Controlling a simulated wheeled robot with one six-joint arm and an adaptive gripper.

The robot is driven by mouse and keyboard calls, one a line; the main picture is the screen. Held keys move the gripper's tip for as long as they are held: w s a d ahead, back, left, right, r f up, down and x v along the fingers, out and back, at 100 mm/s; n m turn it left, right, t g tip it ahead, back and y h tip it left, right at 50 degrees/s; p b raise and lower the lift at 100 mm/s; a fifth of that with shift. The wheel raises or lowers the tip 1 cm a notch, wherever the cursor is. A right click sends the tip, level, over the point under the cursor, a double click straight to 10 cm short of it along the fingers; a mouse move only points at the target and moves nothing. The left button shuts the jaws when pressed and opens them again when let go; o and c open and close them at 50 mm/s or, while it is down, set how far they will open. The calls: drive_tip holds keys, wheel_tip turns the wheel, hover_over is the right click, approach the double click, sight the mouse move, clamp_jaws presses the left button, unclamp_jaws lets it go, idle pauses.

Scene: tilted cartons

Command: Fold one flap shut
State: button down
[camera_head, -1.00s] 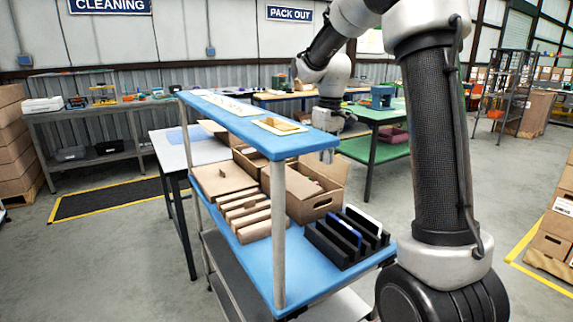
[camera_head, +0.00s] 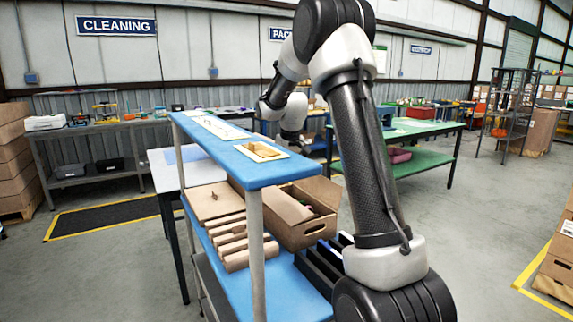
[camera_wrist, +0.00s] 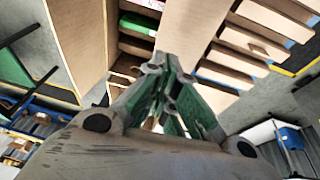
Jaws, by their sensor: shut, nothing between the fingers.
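An open brown carton (camera_head: 303,234) stands on the blue lower deck of the cart, with a flap (camera_head: 318,191) raised at its back right and another flap (camera_head: 284,204) angled at its left side. Dark and pinkish contents show inside. In the wrist view, tan carton panels (camera_wrist: 190,28) flank an opening with a green item (camera_wrist: 138,24). My gripper (camera_wrist: 172,62) has its green fingers together and empty, pointing toward these panels. I cannot tell whether it touches one. In the head view the fingertips are hidden, with my wrist behind the upper shelf.
The cart's blue upper shelf (camera_head: 215,142) and its post (camera_head: 256,255) stand close to the carton. Several cardboard pieces (camera_head: 230,238) lie left of the carton. A black slotted rack (camera_head: 322,262) is partly hidden by my arm. A green table (camera_head: 425,128) stands behind.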

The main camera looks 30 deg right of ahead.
sight(287, 196)
drive_tip(key=x, duration=0.4)
drive_tip(key=s+x, duration=0.1)
drive_tip(key=x, duration=0.2)
drive_tip(key=shift+d+f, duration=0.2)
drive_tip(key=shift+d, duration=0.05)
drive_tip(key=shift+w+d+f, duration=0.1)
drive_tip(key=shift+f, duration=0.25)
drive_tip(key=shift+d+f, duration=0.3)
drive_tip(key=shift+f, duration=0.25)
drive_tip(key=shift+d+f, duration=0.25)
drive_tip(key=shift+f, duration=0.3)
drive_tip(key=shift+r, duration=0.15)
drive_tip(key=w+d+v, duration=0.1)
drive_tip(key=d+v, duration=0.1)
drive_tip(key=v, duration=1.2)
drive_tip(key=shift+d+r, duration=0.2)
drive_tip(key=shift+r, duration=0.5)
